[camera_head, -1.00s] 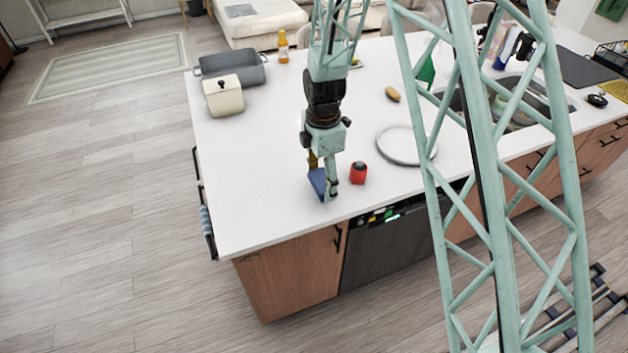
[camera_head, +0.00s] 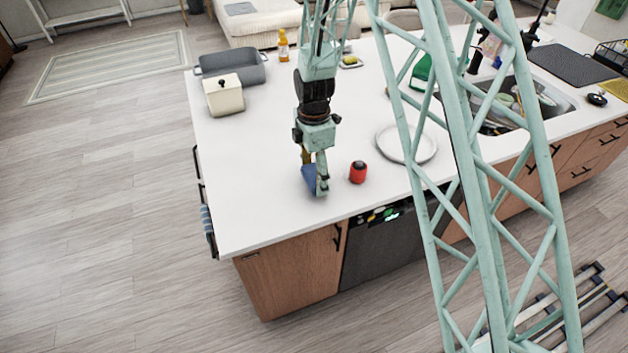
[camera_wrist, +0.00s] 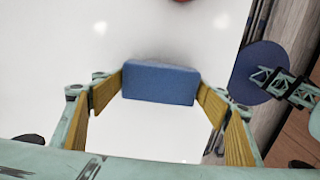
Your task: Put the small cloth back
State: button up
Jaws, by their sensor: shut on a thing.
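The small cloth (camera_head: 309,174) is blue and looks folded into a compact block. My gripper (camera_head: 315,184) is shut on it near the island's front edge, pointing down, just left of a red item. In the wrist view the cloth (camera_wrist: 160,84) spans the space between the yellow finger pads of my gripper (camera_wrist: 160,90). Whether the cloth touches the countertop or hangs just above it, I cannot tell.
The red item (camera_head: 358,172) stands close to the right of my gripper. A white plate (camera_head: 406,143) lies further right, before the sink (camera_head: 500,110). A cream pot (camera_head: 224,96) and grey tray (camera_head: 232,66) stand at back left. A striped towel (camera_head: 208,230) hangs at the island's left side. The left countertop is clear.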

aim_at(314, 175)
jog(key=shift+f, duration=1.2)
jog(key=shift+f, duration=0.15)
jog(key=o, duration=1)
jog(key=shift+c, duration=0.2)
jog(key=shift+r, duration=6.2)
